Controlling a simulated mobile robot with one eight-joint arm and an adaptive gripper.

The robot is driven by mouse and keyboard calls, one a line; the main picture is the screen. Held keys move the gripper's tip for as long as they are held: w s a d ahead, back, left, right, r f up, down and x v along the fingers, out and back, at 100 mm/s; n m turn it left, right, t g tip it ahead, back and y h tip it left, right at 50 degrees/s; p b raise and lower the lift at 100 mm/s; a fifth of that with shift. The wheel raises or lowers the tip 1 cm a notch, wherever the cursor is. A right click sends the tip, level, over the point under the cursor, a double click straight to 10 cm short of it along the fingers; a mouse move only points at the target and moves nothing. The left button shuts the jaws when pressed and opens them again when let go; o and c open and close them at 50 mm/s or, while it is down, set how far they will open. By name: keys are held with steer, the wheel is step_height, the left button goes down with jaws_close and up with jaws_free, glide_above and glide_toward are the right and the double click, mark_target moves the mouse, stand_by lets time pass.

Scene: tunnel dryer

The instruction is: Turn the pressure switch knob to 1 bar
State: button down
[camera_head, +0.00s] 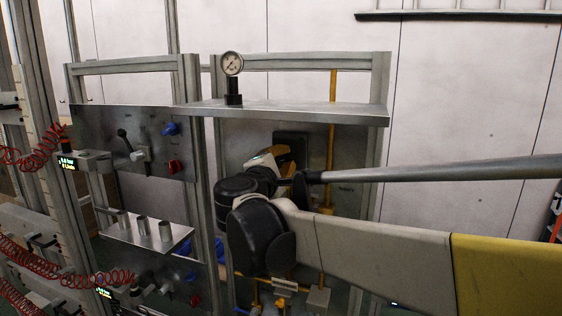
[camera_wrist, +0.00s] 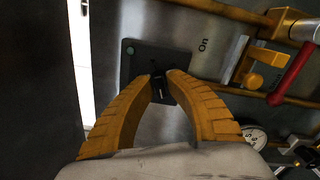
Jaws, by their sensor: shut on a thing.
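A dark square switch box (camera_wrist: 138,60) is mounted on a grey metal panel in the wrist view, with a small green spot on its left edge. A black knob (camera_wrist: 159,90) is at its middle, partly hidden by the fingers. My gripper (camera_wrist: 163,78) has its two yellow fingers shut on the knob, one on each side. A light mark shows between the fingertips, too small to read. In the head view, the box (camera_head: 292,139) shows behind my gripper (camera_head: 283,156), under the shelf, and the knob is hidden by my arm.
A round gauge (camera_head: 231,63) stands on the metal shelf (camera_head: 300,110) above my arm. A yellow pipe (camera_head: 333,88) runs down the panel right of the box. In the wrist view, a red handle (camera_wrist: 291,73) and a dial gauge (camera_wrist: 255,137) are on the right.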

steer(key=shift+n, duration=0.7)
steer(key=c, duration=1.5)
jaws_free()
steer(key=v, duration=1.2)
steer(key=shift+w+d, duration=0.1)
